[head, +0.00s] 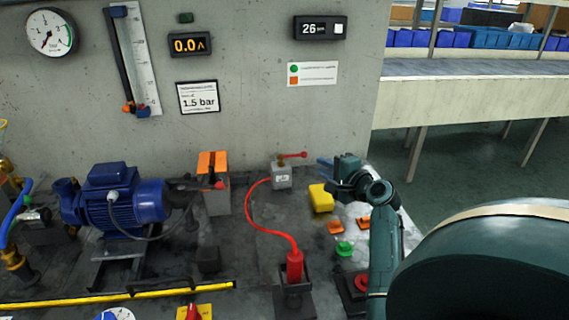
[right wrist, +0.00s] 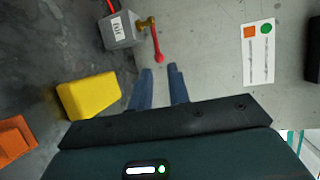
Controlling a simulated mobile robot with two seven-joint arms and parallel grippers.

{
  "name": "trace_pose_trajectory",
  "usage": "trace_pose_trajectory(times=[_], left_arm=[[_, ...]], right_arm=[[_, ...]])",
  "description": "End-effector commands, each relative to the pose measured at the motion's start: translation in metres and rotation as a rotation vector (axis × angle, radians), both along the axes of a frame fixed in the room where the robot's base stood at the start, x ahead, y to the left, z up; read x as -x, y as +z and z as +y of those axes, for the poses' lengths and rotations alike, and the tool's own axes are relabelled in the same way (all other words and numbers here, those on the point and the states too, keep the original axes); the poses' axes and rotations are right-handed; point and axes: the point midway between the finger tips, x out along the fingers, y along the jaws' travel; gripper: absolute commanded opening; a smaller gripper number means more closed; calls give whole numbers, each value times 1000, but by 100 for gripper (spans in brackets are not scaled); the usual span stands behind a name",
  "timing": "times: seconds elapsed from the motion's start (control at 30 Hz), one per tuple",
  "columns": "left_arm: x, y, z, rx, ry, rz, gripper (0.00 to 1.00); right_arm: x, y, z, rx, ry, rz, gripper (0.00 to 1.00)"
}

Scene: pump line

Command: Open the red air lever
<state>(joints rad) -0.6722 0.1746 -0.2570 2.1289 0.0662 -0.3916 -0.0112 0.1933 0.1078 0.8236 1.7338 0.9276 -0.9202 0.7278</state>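The red air lever (head: 293,155) sits on top of a small grey box (head: 281,177) by the wall and points right, roughly level. A red hose runs from the box. In the right wrist view the lever (right wrist: 157,45) points from its brass fitting on the box (right wrist: 119,31) towards my fingertips. My right gripper (head: 324,163) is just right of the lever's end in the head view. In the wrist view its two blue fingers (right wrist: 160,70) stand apart with nothing between them, and I see no contact with the lever. My left gripper is not in view.
A yellow block (head: 321,198) lies below the right gripper, near orange pieces (head: 335,227) and a green piece (head: 345,248). A red bottle-like fitting (head: 294,266) stands at the hose's other end. An orange-topped grey unit (head: 214,184) and a blue motor (head: 122,200) stand left.

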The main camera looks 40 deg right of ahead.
Motion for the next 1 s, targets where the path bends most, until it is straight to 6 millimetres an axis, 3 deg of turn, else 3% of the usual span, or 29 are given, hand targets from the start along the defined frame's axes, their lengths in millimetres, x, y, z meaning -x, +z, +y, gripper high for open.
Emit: trace_pose_trajectory(times=[0.03,0.27,0.7,1.0], left_arm=[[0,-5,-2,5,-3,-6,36],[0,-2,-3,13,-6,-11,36],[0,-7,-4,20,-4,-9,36],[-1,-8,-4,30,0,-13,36]], right_arm=[[0,-8,0,1,-1,-1,18],[-14,-11,-2,1,-1,-2,18],[-99,-27,-10,2,0,0,18],[-126,-32,-14,4,-1,1,18]])
